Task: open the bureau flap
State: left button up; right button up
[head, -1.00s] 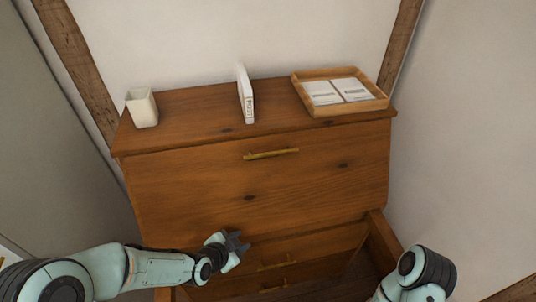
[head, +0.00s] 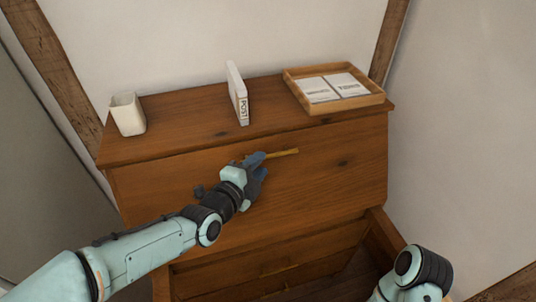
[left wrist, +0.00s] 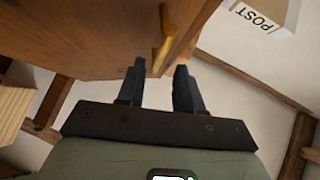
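The bureau flap (head: 310,175) is the broad brown wooden front panel, and it stands shut. Its brass bar handle (head: 284,153) runs near the flap's top edge; the left part is hidden behind my left gripper (head: 260,166). In the left wrist view, the handle (left wrist: 165,40) lies just ahead of the left gripper (left wrist: 160,68), in line with the gap between its fingers. The fingers are apart and the gap looks empty. Whether a finger touches the handle or flap, I cannot tell. My right gripper is out of view.
On the bureau top (head: 185,117) stand a white cup (head: 128,115), an upright white POST holder (head: 238,95) and a wooden tray (head: 362,102) with cards. Drawers (head: 275,275) are below the flap. A wooden side piece (head: 381,232) juts forward at right, near my right arm.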

aim_at(267, 158)
pick_arm(q)
jog(key=shift+p+x, duration=0.3)
jog(key=shift+x, duration=2.45)
grip_shut()
